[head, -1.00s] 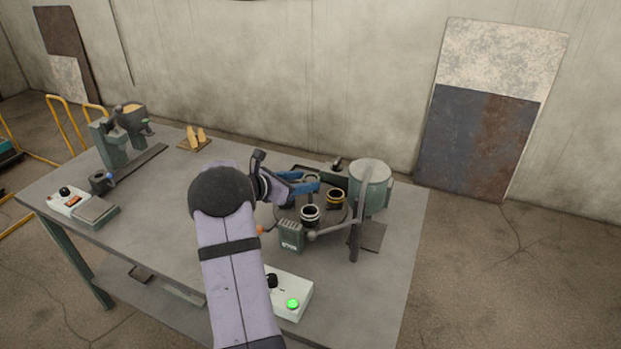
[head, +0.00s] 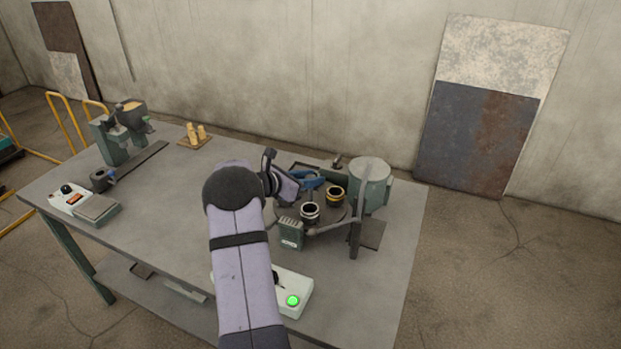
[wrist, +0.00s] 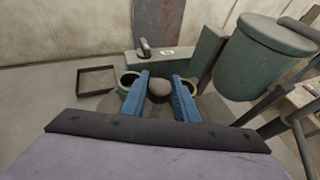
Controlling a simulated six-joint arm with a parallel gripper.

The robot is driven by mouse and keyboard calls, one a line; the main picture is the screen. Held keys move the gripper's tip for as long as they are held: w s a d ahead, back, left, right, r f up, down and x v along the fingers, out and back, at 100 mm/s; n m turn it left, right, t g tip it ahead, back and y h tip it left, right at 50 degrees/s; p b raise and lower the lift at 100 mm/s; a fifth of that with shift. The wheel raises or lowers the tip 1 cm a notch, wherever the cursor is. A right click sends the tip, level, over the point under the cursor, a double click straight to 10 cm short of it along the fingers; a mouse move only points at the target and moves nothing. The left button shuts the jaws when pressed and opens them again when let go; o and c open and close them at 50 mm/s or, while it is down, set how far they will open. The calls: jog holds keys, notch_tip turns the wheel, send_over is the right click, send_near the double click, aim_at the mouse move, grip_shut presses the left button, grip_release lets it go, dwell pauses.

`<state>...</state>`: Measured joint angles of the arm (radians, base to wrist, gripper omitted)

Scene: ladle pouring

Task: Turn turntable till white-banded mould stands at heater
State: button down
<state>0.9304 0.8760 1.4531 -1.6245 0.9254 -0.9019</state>
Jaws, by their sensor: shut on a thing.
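The dark round turntable (head: 287,209) is at the right part of the bench in the head view. The white-banded mould (head: 310,212) stands at its front edge, just right of and behind a finned green box (head: 290,234), perhaps the heater. A yellow-banded mould (head: 335,194) stands at its right; it also shows in the wrist view (wrist: 190,83). A green-rimmed mould (wrist: 127,78) shows at left in the wrist view. My gripper (wrist: 160,86) has its blue fingers on both sides of a dark round knob (wrist: 158,92) at the turntable's middle, shut on it.
A green drum (head: 370,187) and an upright post (head: 356,228) stand close at the right of the turntable. A control box with a lit green button (head: 293,300) is in front. A ladle stand (head: 118,140) is at far left; the bench middle is mostly clear.

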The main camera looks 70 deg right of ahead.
jog(key=shift+d+r+m+g+y, duration=0.1)
jog(key=shift+m+g+y, duration=0.5)
jog(key=shift+m+g, duration=0.55)
jog(key=shift+m+g+y, duration=0.4)
jog(key=shift+m+g, duration=0.15)
jog(key=shift+g, duration=0.1)
jog(key=shift+m+g+y+b, duration=0.3)
jog(key=shift+m+g+y, duration=0.1)
jog(key=shift+m, duration=0.1)
jog(key=c, duration=1.4)
grip_release()
